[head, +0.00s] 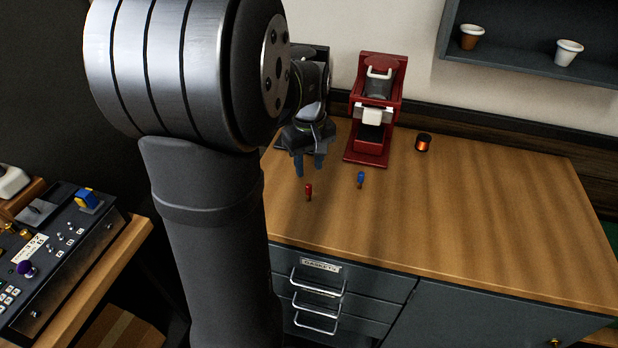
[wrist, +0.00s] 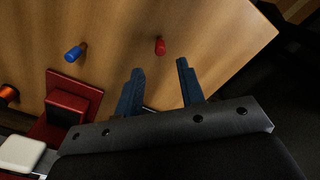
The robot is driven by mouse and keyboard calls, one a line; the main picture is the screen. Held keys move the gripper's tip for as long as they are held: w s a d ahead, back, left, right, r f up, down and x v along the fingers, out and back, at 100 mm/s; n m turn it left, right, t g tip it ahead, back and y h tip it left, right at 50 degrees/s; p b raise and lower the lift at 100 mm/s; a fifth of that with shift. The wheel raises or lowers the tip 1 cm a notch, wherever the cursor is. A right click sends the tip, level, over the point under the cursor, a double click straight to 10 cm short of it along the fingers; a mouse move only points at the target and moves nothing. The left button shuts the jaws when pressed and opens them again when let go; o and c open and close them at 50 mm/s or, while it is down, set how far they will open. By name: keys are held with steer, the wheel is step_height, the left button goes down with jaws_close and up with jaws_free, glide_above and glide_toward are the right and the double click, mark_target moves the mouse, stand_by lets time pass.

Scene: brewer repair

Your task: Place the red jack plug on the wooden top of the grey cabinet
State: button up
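The red jack plug (head: 309,191) stands on the wooden top (head: 460,220) of the grey cabinet (head: 440,320), near its front left edge, red end up. My gripper (head: 309,172) is above and behind it, with its two blue fingers pointing down. In the wrist view the red jack plug (wrist: 160,45) shows just beyond the fingertips, between their lines. My gripper (wrist: 159,67) is open there, with nothing between the fingers. The plug looks apart from both fingers.
A blue jack plug (head: 361,179) stands to the right of the red one. A red brewer (head: 368,148) and a copper-coloured spool (head: 423,142) stand at the back. The right part of the top is clear. A control panel (head: 60,250) is at the left.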

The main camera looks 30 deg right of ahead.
mark_target(309, 185)
step_height(309, 185, up, 5)
stand_by(0.5)
steer(key=shift+f, duration=4.15)
